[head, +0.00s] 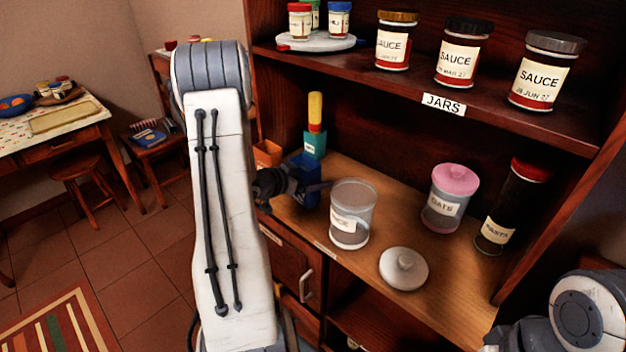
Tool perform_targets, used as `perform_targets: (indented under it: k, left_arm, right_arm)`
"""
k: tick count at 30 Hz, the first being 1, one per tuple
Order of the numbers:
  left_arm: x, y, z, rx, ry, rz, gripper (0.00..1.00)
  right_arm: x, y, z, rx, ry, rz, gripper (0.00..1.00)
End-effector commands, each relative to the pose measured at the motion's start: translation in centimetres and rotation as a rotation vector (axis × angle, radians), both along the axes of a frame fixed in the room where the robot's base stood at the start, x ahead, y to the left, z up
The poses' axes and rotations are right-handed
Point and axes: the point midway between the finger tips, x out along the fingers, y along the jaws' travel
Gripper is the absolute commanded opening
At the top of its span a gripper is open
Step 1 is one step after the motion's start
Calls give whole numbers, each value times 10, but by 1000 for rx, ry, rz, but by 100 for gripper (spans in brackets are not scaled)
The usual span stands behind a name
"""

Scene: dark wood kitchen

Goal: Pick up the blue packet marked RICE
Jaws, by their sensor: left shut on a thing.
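My left gripper (306,188) reaches in from the left at the shelf's lower counter. It is shut on a blue packet (308,167), whose upper part shows behind the dark fingers. The gripper hides much of the packet, and I cannot read any marking on it. Just right of the gripper stands a clear open jar (352,212) with a partly legible label that seems to end in "ICE". My right arm shows at the lower right edge, but its gripper is not in view.
A grey knobbed lid (404,268) lies in front of the jar. A pink-lidded OATS jar (451,198) and a tall red-lidded PASTA jar (513,206) stand to the right. A teal box (315,145) is behind the packet. SAUCE jars (541,72) line the shelf above.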

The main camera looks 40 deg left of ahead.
Motion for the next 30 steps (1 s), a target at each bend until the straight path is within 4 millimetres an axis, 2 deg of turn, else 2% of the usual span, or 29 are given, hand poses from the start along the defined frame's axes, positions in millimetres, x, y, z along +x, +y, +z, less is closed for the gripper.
perform_targets:
  k: [18, 30]
  left_arm:
    - [0, 0, 56, 2, -2, -1, 24]
    - [0, 0, 82, 3, -1, -1, 24]
  right_arm:
    - [0, 0, 10, 0, 0, 0, 67]
    - [0, 0, 15, 0, 0, 0, 67]
